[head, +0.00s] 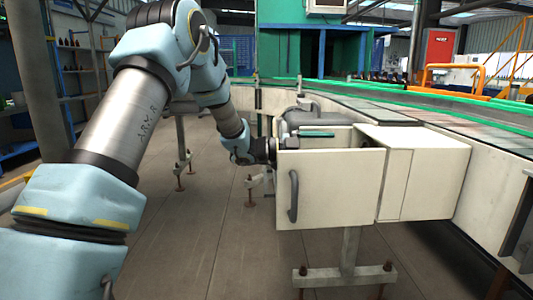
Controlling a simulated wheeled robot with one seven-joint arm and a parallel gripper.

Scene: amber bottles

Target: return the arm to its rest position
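My arm (125,115) comes in from the left edge, rises to an elbow at the top and runs down to the cream box in the middle. Its dark wrist (248,150) is at the left side of that box. My gripper (288,132) seems to be at the box's upper left edge. It is small and partly hidden, so I cannot tell whether the fingers are apart, hold anything or touch the box.
The cream box (340,190) is open on top, with a grey handle (293,197) on its front. A closed cream cabinet (430,178) adjoins it at right. A green-edged conveyor (420,105) curves behind. The floor (205,225) at left of the box is clear.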

